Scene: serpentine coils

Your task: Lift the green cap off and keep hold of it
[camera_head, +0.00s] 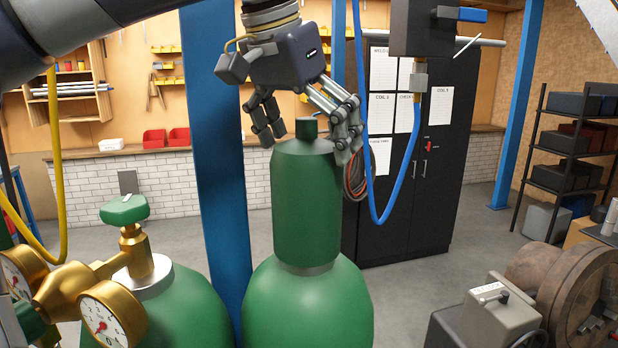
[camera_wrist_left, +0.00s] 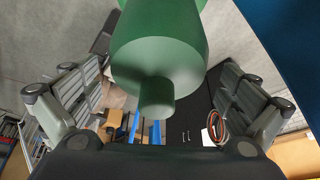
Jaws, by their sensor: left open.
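The green cap (camera_head: 305,205) is a tall dark green cylinder with a small knob (camera_head: 306,128) on top. It stands upright on the neck of a green gas cylinder (camera_head: 306,310), above a grey collar. My left gripper (camera_head: 307,148) is open above the cap, its fingers spread to either side of the knob and the cap's top edge. In the left wrist view the cap (camera_wrist_left: 160,50) and its knob (camera_wrist_left: 156,97) lie between the spread fingers, with gaps at both sides. Nothing is held. My right gripper is not in view.
A second green cylinder (camera_head: 185,315) with a brass regulator and gauges (camera_head: 108,315) stands at the left. A blue post (camera_head: 215,150) rises just behind. A blue hose (camera_head: 405,180) hangs right of the gripper. A brown round machine (camera_head: 570,285) is at lower right.

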